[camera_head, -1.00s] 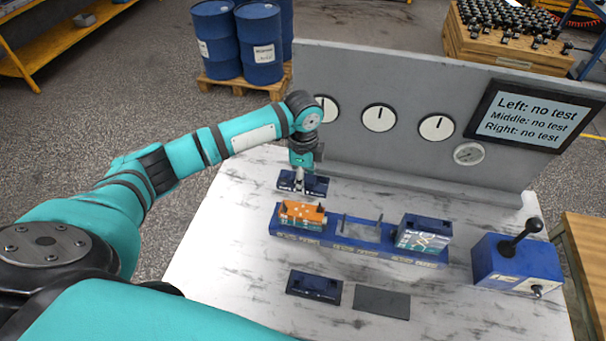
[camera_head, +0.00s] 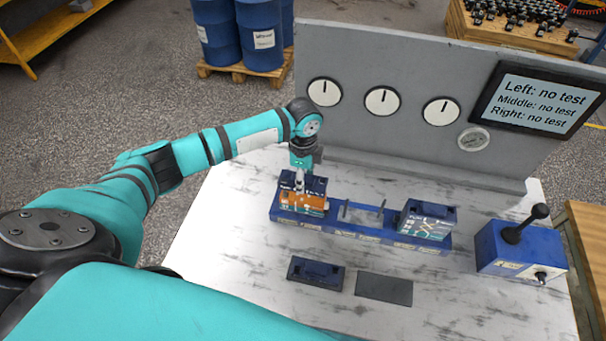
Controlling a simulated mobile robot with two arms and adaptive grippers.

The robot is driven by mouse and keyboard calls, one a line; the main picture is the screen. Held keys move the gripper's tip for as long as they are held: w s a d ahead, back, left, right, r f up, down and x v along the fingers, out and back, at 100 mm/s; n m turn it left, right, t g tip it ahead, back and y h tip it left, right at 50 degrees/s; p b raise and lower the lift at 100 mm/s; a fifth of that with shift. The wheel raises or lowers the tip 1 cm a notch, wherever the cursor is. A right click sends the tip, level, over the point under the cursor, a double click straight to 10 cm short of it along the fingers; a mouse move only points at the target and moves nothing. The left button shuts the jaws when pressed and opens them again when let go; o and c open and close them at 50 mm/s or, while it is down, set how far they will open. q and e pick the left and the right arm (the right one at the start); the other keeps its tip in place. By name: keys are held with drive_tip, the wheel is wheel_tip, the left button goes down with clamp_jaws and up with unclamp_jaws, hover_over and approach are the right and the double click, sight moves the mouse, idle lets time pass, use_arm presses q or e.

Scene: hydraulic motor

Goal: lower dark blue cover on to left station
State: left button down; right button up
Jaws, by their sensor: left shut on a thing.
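My left gripper (camera_head: 300,180) is shut on a dark blue cover (camera_head: 316,186) and holds it at the left station. The cover is over or just behind the orange motor part (camera_head: 303,201) there; whether they touch I cannot tell. The orange part sits at the left end of the blue station base (camera_head: 340,231). The gripper's fingers hide part of the cover. My right gripper is not in view.
The middle station (camera_head: 362,214) is an open grey bracket. A covered unit (camera_head: 427,219) stands at the right station. Another dark blue cover (camera_head: 316,274) and a dark flat plate (camera_head: 384,288) lie in front. A lever box (camera_head: 520,249) stands right; a grey gauge panel (camera_head: 400,70) stands behind.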

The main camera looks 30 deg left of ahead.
use_arm(q)
drive_tip(key=shift+f+b, duration=0.4)
drive_tip(key=shift+f, duration=0.55)
drive_tip(key=shift+f+b, duration=0.4)
drive_tip(key=shift+f, duration=0.4)
drive_tip(key=shift+f, duration=0.1)
drive_tip(key=shift+f, duration=0.5)
drive_tip(key=c, duration=0.5)
unclamp_jaws()
drive_tip(key=shift+c, duration=0.2)
drive_tip(key=shift+f, duration=0.1)
wheel_tip(320, 180, up, 12)
drive_tip(key=shift+r, duration=0.1)
